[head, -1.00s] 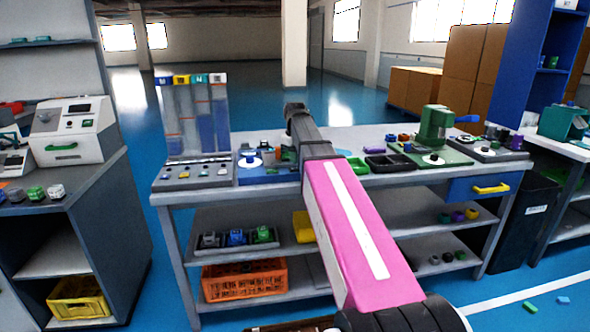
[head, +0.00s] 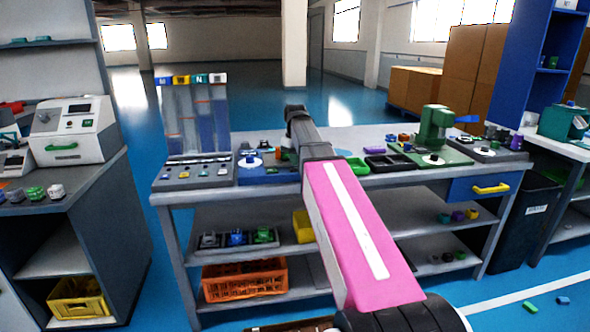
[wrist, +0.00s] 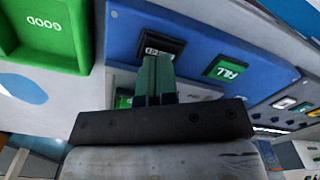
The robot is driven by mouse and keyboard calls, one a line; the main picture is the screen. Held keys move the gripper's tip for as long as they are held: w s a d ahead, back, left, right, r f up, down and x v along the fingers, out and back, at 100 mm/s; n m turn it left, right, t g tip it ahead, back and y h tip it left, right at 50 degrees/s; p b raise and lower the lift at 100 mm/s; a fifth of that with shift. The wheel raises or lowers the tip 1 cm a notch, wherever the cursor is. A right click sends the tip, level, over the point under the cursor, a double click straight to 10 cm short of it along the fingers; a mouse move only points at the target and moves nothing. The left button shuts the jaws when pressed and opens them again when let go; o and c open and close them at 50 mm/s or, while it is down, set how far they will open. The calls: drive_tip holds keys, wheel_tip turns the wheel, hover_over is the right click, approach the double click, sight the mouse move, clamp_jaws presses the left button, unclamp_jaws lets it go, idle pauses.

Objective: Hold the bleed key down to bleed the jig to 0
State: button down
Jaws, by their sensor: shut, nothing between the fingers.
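In the wrist view my gripper (wrist: 158,62) is shut, its two green fingers together with nothing between them. Its tips overlap the lower edge of a dark key (wrist: 166,45) with a partly hidden white label, which seems to be the bleed key. I cannot tell whether the tips touch or press it. A green key marked FILL (wrist: 225,67) sits to its right on the same blue jig panel (wrist: 200,45). In the head view the jig's blue base (head: 252,175) is on the bench, partly behind my arm. No pressure reading is legible.
A green bin marked GOOD (wrist: 45,22) is left of the panel in the wrist view. In the head view, a rack of clear columns (head: 195,118) stands left on the bench. Black trays (head: 388,162) and a green press (head: 434,130) stand right of my arm.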

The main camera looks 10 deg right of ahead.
sight(295, 168)
drive_tip(key=shift+f, duration=1)
drive_tip(key=shift+r, duration=0.15)
idle(1.2)
drive_tip(key=shift+r, duration=3.1)
